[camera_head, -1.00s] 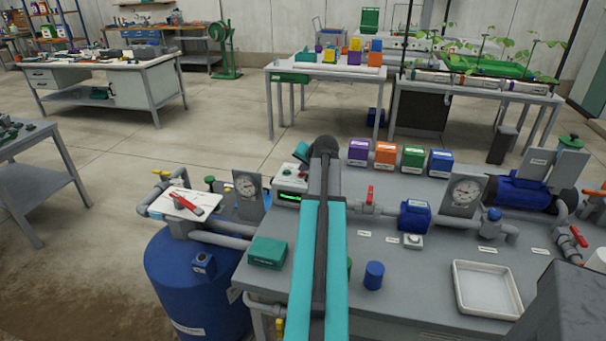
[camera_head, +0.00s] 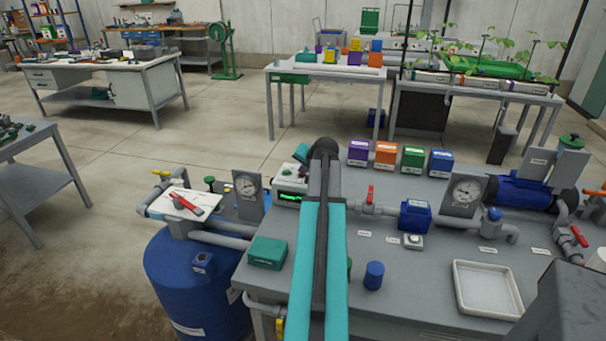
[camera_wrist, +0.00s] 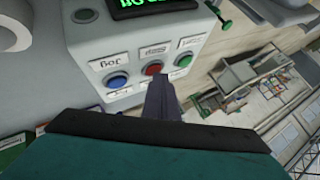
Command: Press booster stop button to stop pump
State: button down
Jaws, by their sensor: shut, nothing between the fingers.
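A pale grey control box (camera_wrist: 135,45) fills the upper middle of the wrist view. It has a dark display with green characters (camera_wrist: 150,5), cut off by the top edge. Below are a blue button (camera_wrist: 117,80), a red button (camera_wrist: 153,68) and a green button (camera_wrist: 185,58), each under a small white label too blurred to read surely. My gripper (camera_wrist: 161,84) is shut and empty, its dark tips just below the red button. I cannot tell whether they touch it. In the head view the control box (camera_head: 290,187) is partly behind my arm, which hides the gripper tips.
A pressure gauge (camera_head: 247,187) stands left of the box. A teal box (camera_head: 267,252), a blue cylinder (camera_head: 374,275) and a white tray (camera_head: 487,288) sit on the grey skid top (camera_head: 420,270). Purple, orange, green and blue boxes line its back edge. A blue tank (camera_head: 185,290) stands left.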

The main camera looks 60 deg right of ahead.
aim_at(304, 176)
jog(key=shift+r, duration=0.1)
jog(key=shift+r+p, duration=0.45)
jog(key=shift+r, duration=0.25)
jog(key=shift+r, duration=0.1)
jog(key=shift+r+p, duration=1.45)
jog(key=shift+r, duration=0.95)
